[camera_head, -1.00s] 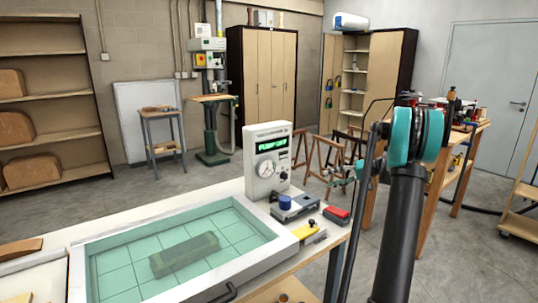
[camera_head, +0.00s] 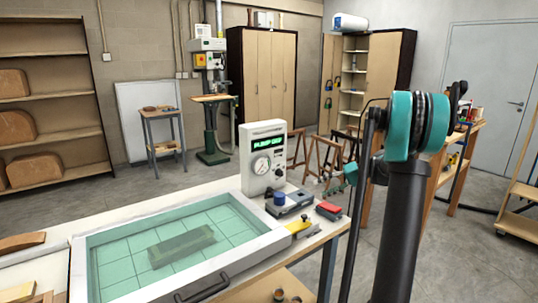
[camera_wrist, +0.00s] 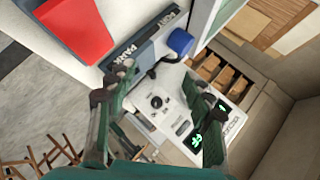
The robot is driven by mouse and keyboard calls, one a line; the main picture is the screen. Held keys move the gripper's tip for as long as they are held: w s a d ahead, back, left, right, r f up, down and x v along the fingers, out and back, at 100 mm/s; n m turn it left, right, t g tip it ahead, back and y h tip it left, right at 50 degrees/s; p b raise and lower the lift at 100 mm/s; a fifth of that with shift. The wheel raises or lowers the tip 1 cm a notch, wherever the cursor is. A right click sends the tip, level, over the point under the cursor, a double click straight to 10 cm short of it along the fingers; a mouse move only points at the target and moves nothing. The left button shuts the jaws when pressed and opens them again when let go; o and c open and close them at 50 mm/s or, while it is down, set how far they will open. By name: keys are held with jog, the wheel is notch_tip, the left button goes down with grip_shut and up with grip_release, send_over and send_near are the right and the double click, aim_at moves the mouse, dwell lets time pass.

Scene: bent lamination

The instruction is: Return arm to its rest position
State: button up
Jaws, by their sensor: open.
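My arm rises at the right of the head view, with its black link and teal joint in front of the room. My gripper (camera_wrist: 158,92) shows in the wrist view with its two green fingers well apart and nothing between them. Beyond the fingers is the white pump unit (camera_wrist: 165,110), seen at a slant. In the head view the pump unit (camera_head: 265,160) stands upright on the bench, with a dial and a green display reading PUMP OFF. A small teal part, perhaps of my gripper, shows left of the arm link.
A framed vacuum press (camera_head: 262,245) with a green sheet over a block fills the bench's front. A blue-capped grey device (camera_head: 289,203), a red item (camera_head: 329,211) and a yellow tool (camera_head: 299,227) lie right of it. Trestles (camera_head: 310,150) and a workbench (camera_head: 450,165) stand behind my arm.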

jog(key=s+a+f+h, duration=0.1)
jog(key=s+a, duration=0.1)
jog(key=s, duration=0.3)
jog(key=s+a+f+h, duration=0.2)
jog(key=s, duration=0.3)
jog(key=s+a+f+m+h, duration=0.1)
jog(key=s+a+f+h, duration=0.1)
jog(key=s, duration=0.3)
jog(key=shift+s+a, duration=0.15)
jog(key=shift+s, duration=0.15)
jog(key=s+d+f+h, duration=0.1)
jog(key=s+f+h, duration=0.2)
jog(key=s, duration=0.6)
jog(key=s+d+f+t+h, duration=0.1)
jog(key=s+f, duration=0.4)
jog(key=s, duration=0.5)
jog(key=shift+s+d+f+h, duration=0.2)
jog(key=shift+d+f+h, duration=0.15)
jog(key=shift+d+h, duration=0.55)
jog(key=shift+a, duration=0.2)
